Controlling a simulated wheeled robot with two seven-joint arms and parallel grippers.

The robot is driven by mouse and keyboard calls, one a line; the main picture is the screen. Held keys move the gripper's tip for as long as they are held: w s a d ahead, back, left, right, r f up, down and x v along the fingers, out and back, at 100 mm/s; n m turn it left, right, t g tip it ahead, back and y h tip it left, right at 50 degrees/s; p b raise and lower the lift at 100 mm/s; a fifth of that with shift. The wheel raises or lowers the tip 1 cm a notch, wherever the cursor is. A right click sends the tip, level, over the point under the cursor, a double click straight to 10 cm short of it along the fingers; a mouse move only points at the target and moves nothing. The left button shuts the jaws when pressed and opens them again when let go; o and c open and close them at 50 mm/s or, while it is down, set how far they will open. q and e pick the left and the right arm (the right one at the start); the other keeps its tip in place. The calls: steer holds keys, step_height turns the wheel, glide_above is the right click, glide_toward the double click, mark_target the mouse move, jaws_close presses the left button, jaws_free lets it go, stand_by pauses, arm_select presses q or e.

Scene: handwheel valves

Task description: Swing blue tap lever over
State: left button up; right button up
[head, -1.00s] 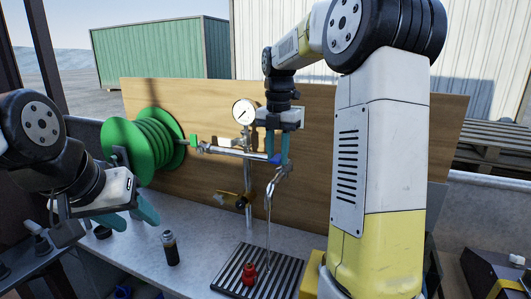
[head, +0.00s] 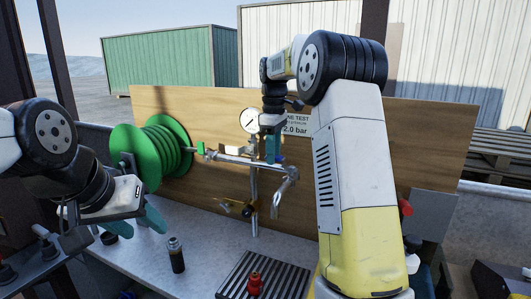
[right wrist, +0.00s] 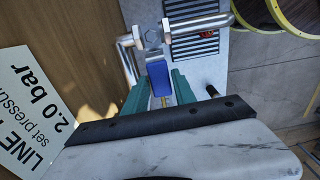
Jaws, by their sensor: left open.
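The blue tap lever (right wrist: 158,78) is between the teal fingers of my right gripper (right wrist: 160,86) in the right wrist view, and the fingers appear shut on its two sides. In the head view my right gripper (head: 273,149) points down at the tap, and only a small blue bit of the lever (head: 281,159) shows beside the fingers. The metal tap spout (head: 283,185) curves down below it, and no water stream shows under it. My left gripper (head: 148,218) is open and empty at the left, above the bench, away from the tap.
A pressure gauge (head: 251,121) and pipe stand before the wooden board (head: 430,150). A green hose reel (head: 150,150) is at left. A dark bottle (head: 176,254) and a red object (head: 254,284) on a drain grate (head: 284,276) stand on the bench. A brass valve (head: 240,207) sits below the pipe.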

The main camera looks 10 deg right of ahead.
steer(key=shift+o, duration=1.1)
steer(key=shift+r, duration=0.15)
steer(key=shift+s+r, duration=0.1)
steer(key=shift+r, duration=2.8)
